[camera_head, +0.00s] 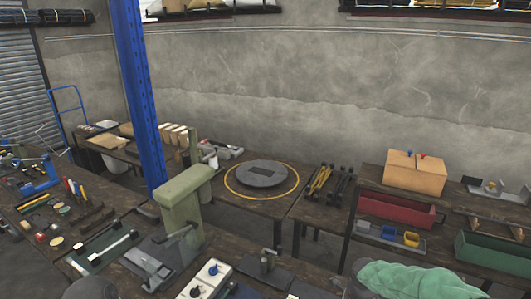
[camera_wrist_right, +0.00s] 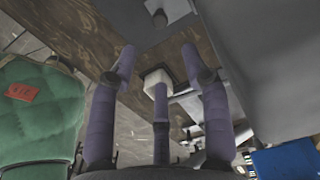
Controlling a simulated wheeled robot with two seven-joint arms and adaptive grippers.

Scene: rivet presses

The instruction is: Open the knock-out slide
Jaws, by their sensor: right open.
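In the right wrist view my right gripper (camera_wrist_right: 158,75) has purple fingers spread apart, with nothing held between them. A pale, squarish block (camera_wrist_right: 155,81) shows between the fingertips, close to the wooden bench top; I cannot tell whether any finger touches it. I cannot tell for certain whether this block belongs to the knock-out slide. In the head view a pale green press (camera_head: 183,205) stands on the near bench, with a grey base plate (camera_head: 148,262) in front of it. Neither of my grippers shows in the head view.
A grey metal body (camera_wrist_right: 270,50) fills that view's right side. A control box (camera_head: 206,279) and small fixture (camera_head: 265,265) stand on the bench.

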